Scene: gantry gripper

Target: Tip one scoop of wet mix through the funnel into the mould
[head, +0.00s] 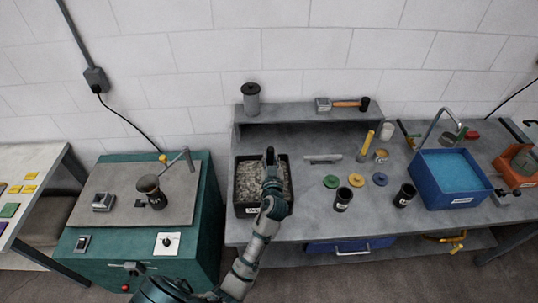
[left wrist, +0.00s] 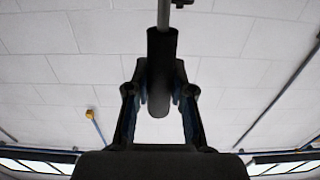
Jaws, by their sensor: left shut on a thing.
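My left gripper (head: 270,178) is over the black tray (head: 240,208) of grey, grainy mix (head: 248,180). In the left wrist view its two fingers (left wrist: 159,108) are shut on a black handle (left wrist: 160,70) with a thin metal shaft (left wrist: 163,14) at its far end. It looks like the scoop's handle; the bowl is not clearly visible, so I cannot tell whether it holds mix. A dark funnel-shaped vessel (head: 149,186) stands on the teal bench at left, beside a metal arm; whether a mould is under it is unclear. My right gripper is not in view.
Two black cups (head: 343,199) (head: 405,195) and several coloured discs (head: 357,180) are on the grey bench right of the tray. A blue basin (head: 450,178) stands farther right. A shelf (head: 310,113) is behind the tray. A gap separates the teal bench (head: 110,225) from the grey one.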

